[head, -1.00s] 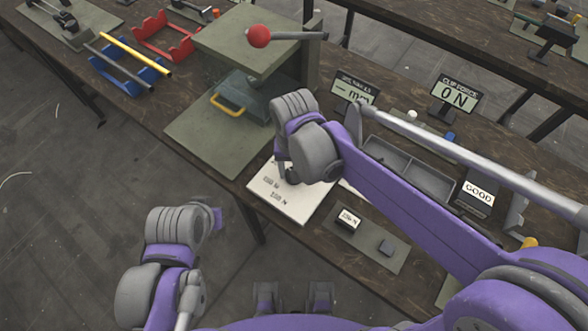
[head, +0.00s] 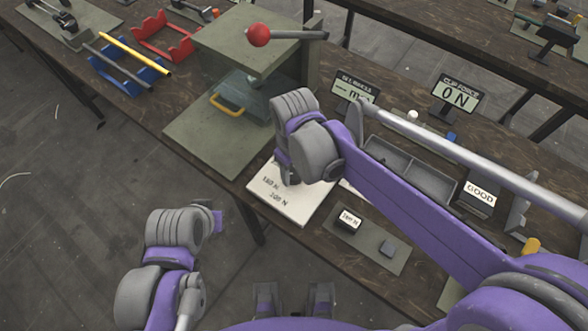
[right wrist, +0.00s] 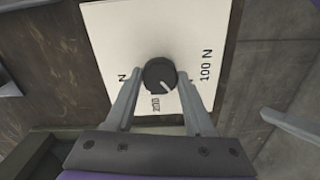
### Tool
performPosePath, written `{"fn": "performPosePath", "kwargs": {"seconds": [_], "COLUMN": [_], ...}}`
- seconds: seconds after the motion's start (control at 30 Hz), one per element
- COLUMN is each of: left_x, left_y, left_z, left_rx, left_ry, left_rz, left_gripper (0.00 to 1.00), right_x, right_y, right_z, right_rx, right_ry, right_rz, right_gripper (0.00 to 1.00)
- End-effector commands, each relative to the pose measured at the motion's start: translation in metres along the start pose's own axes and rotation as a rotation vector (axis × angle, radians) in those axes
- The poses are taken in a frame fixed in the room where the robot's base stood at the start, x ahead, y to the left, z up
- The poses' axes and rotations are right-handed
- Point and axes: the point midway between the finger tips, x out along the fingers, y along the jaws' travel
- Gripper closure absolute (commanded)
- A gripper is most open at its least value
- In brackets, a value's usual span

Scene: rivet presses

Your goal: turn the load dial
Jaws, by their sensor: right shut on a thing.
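The load dial is a black round knob (right wrist: 159,73) with a white pointer line, on a white plate (right wrist: 120,30) with printed newton values. In the right wrist view the pointer slants toward the lower right, between the bottom label and "100 N". My right gripper (right wrist: 159,80) is shut on the knob, one finger on each side. In the head view the plate (head: 315,208) lies at the table's front edge, and my right gripper (head: 289,176) hides the knob. My left arm (head: 175,228) hangs in front of the table; its fingers cannot be made out.
A green press (head: 250,45) with a red ball lever (head: 259,35) stands left of the plate. A small labelled block (head: 348,219) sits on a mat to the right. A grey tray (head: 408,172), a "GOOD" sign (head: 479,193) and a "0 N" display (head: 458,97) are farther right.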

Motion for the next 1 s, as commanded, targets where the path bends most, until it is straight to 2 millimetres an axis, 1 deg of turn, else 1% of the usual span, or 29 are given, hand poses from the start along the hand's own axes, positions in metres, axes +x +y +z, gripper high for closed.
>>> {"fn": "performPosePath", "kwargs": {"seconds": [0.23, 0.7, 0.73, 0.87, 0.9, 1.0], "left_x": [0.0004, 0.0005, 0.0005, 0.0005, 0.0005, 0.0005], "left_y": [0.0000, 0.0000, 0.0000, 0.0000, 0.0000, 0.0000], "left_z": [0.0004, 0.0004, 0.0004, 0.0004, 0.0004, 0.0004], "left_rx": [0.000, 0.000, 0.000, 0.000, 0.000, 0.000], "left_ry": [0.000, 0.000, 0.000, 0.000, 0.000, 0.000], "left_rz": [0.000, 0.000, 0.000, 0.000, 0.000, 0.000], "left_gripper": [1.00, 1.00, 1.00, 1.00, 1.00, 1.00], "right_x": [-0.0001, -0.0002, -0.0002, -0.0001, -0.0001, -0.0001], "right_y": [0.0000, 0.0001, 0.0001, 0.0001, 0.0001, 0.0001], "right_z": [0.0000, 0.0000, 0.0000, 0.0000, 0.0000, 0.0000], "right_rx": [-0.064, -0.076, -0.076, -0.076, -0.076, -0.075], "right_ry": [0.000, 0.000, 0.000, 0.000, 0.000, 0.000], "right_rz": [0.000, 0.000, 0.000, 0.000, 0.000, 0.000], "right_gripper": [1.00, 1.00, 0.42, 0.19, 0.16, 0.16]}}
